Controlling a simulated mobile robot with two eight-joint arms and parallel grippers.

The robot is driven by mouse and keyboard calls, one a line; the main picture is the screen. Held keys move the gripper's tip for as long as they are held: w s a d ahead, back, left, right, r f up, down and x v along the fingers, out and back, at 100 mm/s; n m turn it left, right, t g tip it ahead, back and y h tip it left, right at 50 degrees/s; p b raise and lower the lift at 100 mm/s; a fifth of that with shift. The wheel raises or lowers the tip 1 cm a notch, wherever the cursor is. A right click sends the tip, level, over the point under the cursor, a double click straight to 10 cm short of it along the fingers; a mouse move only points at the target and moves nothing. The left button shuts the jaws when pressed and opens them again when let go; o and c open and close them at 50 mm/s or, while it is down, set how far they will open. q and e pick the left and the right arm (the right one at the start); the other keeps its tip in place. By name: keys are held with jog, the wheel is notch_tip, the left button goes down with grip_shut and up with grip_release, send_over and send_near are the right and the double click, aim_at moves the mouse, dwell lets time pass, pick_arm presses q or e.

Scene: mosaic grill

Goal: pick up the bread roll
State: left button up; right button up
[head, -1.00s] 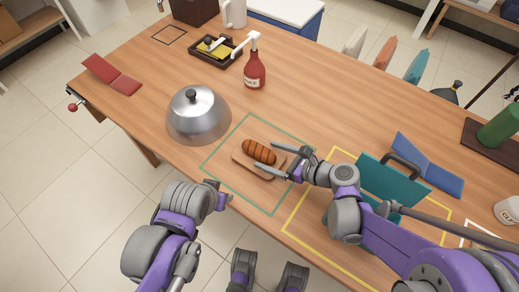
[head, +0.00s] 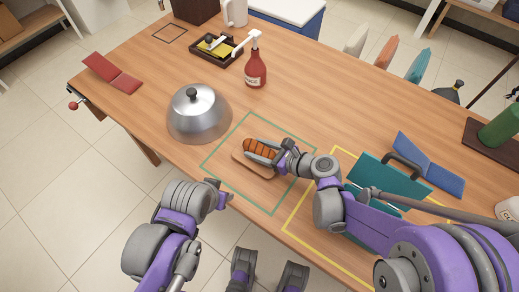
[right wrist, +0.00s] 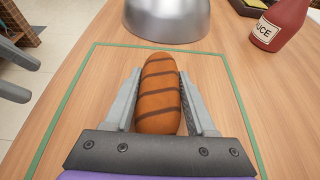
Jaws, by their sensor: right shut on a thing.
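The bread roll (head: 259,148) is brown with dark grill stripes. It lies over a small wooden board (head: 243,163) inside the green outline on the table. My right gripper (head: 261,151) is shut on the roll, one finger along each side. In the right wrist view the roll (right wrist: 159,92) sits lengthwise between the two fingers of the right gripper (right wrist: 160,100). I cannot tell whether the roll still touches the board. My left gripper (head: 224,198) is off the table's front edge, away from the roll; its fingers are too small to read.
A metal dome (head: 199,114) stands left of the green outline (head: 217,152). A red sauce bottle (head: 255,70) stands behind. The table between bottle and folder is clear.

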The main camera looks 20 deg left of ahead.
aim_at(258, 147)
jog(key=c, duration=0.3)
jog(key=shift+r, duration=0.15)
notch_tip(258, 147, up, 18)
jog(key=p, duration=0.3)
jog(key=shift+p, duration=0.3)
